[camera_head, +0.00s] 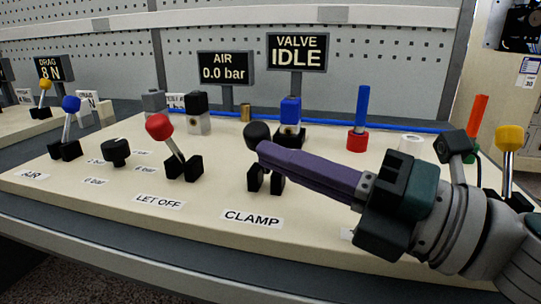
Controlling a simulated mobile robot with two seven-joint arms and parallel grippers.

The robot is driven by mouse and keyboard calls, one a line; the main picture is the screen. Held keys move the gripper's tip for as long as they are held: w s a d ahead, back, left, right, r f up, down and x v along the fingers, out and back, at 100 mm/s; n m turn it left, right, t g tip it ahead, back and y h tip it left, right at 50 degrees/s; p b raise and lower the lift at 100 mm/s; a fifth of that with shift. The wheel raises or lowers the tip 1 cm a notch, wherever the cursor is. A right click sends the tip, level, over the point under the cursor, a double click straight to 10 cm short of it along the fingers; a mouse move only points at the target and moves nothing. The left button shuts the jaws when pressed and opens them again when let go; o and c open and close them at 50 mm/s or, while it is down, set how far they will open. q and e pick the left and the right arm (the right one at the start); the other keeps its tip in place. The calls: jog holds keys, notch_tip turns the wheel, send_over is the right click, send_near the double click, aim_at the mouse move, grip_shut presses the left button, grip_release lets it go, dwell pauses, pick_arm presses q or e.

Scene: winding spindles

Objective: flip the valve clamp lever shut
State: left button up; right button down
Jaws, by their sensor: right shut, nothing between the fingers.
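The clamp lever has a black ball knob (257,135) and stands in a black bracket (277,184) behind the white CLAMP label (251,218). My right gripper (266,152) comes in from the right with its purple fingers shut. Its fingertips are at the knob's right side; whether they touch it I cannot tell. The fingers hide most of the lever's shaft. The valve display (297,52) at the back reads VALVE IDLE. My left gripper is not in the picture.
A red-knobbed lever (160,127) labelled LET OFF stands left of the clamp lever. A blue block (290,110), a blue rod in a red base (360,118) and a yellow-knobbed lever (510,138) stand behind and right. The panel's front strip is mostly clear.

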jog(key=shift+w+r+m+p, duration=0.15)
jog(key=shift+r+m+p, duration=0.1)
jog(key=shift+m+p, duration=0.2)
jog(key=shift+w+d+r+m+p, duration=0.2)
jog(key=shift+r+m+p, duration=0.25)
jog(key=shift+p, duration=0.6)
jog(key=w+d+r+m+g+h+p, duration=0.1)
jog(key=w+d+m+g+h+p, duration=0.1)
jog(key=w+m+p, duration=0.4)
jog(key=shift+w+r+m+p, duration=0.25)
jog(key=shift+m+p, duration=0.75)
jog(key=shift+m, duration=0.2)
jog(key=shift+w, duration=0.1)
